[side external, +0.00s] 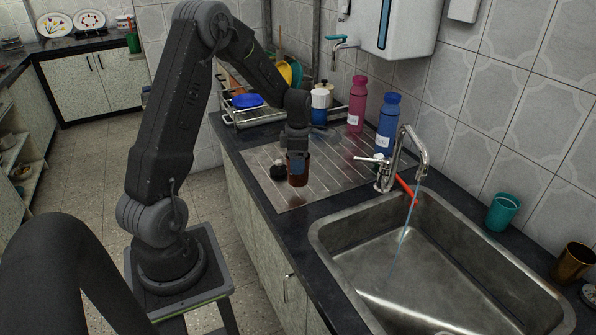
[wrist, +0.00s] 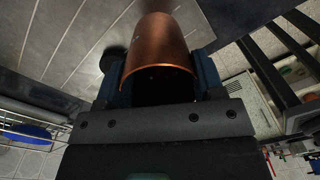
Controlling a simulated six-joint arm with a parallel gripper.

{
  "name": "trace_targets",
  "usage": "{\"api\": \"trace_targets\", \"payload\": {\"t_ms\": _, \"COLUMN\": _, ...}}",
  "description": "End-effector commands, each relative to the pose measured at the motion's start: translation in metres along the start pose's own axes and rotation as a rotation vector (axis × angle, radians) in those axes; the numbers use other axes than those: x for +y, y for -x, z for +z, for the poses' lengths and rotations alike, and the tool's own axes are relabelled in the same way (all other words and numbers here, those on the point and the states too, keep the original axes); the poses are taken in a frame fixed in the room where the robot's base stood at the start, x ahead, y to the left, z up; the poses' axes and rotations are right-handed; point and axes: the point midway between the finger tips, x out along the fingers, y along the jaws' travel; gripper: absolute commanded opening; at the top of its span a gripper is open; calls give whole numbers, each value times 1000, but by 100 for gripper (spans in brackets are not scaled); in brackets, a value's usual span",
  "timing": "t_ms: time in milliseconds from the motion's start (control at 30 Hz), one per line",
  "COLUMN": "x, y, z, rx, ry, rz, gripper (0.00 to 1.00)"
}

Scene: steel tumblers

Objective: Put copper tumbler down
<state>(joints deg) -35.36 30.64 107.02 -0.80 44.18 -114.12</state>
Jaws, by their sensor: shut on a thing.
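The copper tumbler (side external: 298,179) is in my gripper (side external: 298,162) over the ribbed steel drainboard (side external: 330,165), left of the sink. It looks upright, with its lower part showing below the jaws. A faint reddish reflection lies on the steel below it; I cannot tell for sure whether its base is touching or just above the surface. In the wrist view the copper tumbler (wrist: 160,45) sits between the two blue-grey fingers, and my gripper (wrist: 160,72) is shut on it. The inside of the tumbler is dark.
A small dark round thing (side external: 278,172) lies close left of the tumbler. Pink (side external: 357,104) and blue (side external: 388,125) bottles stand behind, and a dish rack (side external: 255,113) at the back left. The tap (side external: 405,155) runs into the sink (side external: 430,270). Teal (side external: 503,212) and brass (side external: 573,262) tumblers stand right.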

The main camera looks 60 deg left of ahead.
Motion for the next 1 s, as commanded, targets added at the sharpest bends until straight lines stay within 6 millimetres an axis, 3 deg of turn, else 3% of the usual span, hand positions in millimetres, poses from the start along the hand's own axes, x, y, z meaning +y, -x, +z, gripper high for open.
{"api": "trace_targets", "payload": {"t_ms": 267, "x": 1, "y": -36, "z": 0, "rx": 1, "ry": 0, "rz": -2, "gripper": 37}}
{"api": "trace_targets", "payload": {"t_ms": 633, "x": 1, "y": -40, "z": 0, "rx": 0, "ry": -1, "rz": -1, "gripper": 37}}
{"api": "trace_targets", "payload": {"t_ms": 667, "x": 1, "y": -41, "z": 0, "rx": 1, "ry": -1, "rz": -2, "gripper": 63}}
{"api": "trace_targets", "payload": {"t_ms": 900, "x": 1, "y": -40, "z": 0, "rx": 0, "ry": -1, "rz": -1, "gripper": 86}}
{"api": "trace_targets", "payload": {"t_ms": 1000, "x": 1, "y": -40, "z": 0, "rx": 0, "ry": -1, "rz": -1, "gripper": 88}}
